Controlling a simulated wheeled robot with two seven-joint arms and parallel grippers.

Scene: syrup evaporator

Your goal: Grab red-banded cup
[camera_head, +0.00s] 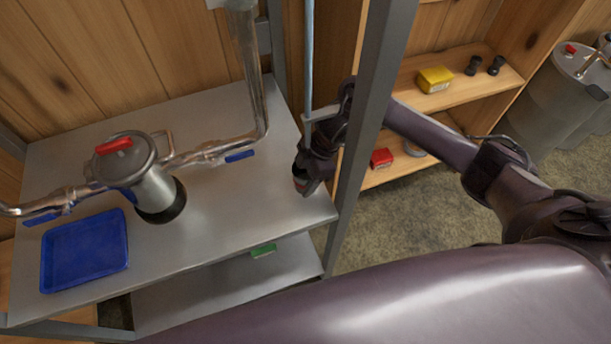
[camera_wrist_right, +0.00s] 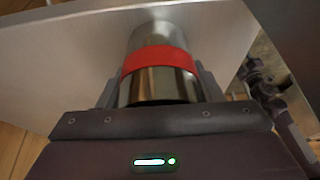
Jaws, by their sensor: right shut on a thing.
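The red-banded cup (camera_wrist_right: 160,72) is a shiny metal cylinder with a red band around its middle, seen large in the right wrist view. My right gripper (camera_wrist_right: 155,88) has a finger on each side of it and is shut on it. In the head view my right gripper (camera_head: 304,183) is at the right end of the metal table, by the grey post. My left gripper is not in view.
The metal table (camera_head: 235,205) holds a steel canister (camera_head: 152,185) with a red handle, pipes and a blue tray (camera_head: 85,252). A grey upright post (camera_head: 372,120) stands close to my right arm. A wooden shelf (camera_head: 460,92) with small items is behind it.

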